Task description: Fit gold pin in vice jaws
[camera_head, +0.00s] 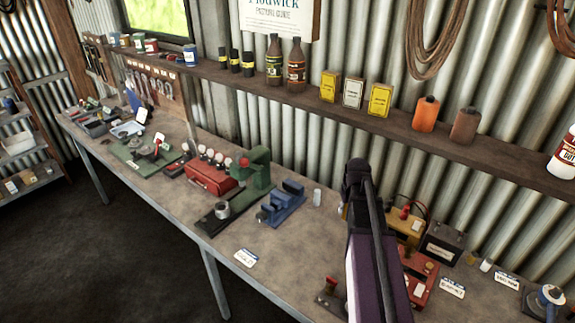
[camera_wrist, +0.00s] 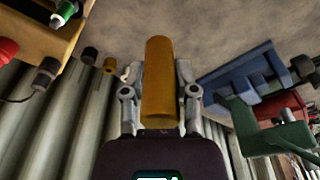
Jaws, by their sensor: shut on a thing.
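In the wrist view the gold pin (camera_wrist: 158,85) is a thick, plain gold cylinder. My gripper (camera_wrist: 157,73) is shut on it, with one finger on each side, and the pin sticks out past the fingertips. The blue vice (camera_head: 282,203) stands on the workbench in the head view, left of my arm. It also shows in the wrist view (camera_wrist: 243,82), to the right of the pin and apart from it. My arm hides the gripper in the head view. How far the vice jaws are open is too small to tell.
A green press (camera_head: 250,178) and a red toolbox (camera_head: 208,177) stand left of the vice. A small grey cylinder (camera_head: 317,197) stands right of it. A battery (camera_head: 443,243) and red box (camera_head: 418,275) are right of my arm. A shelf (camera_head: 330,108) runs above the bench.

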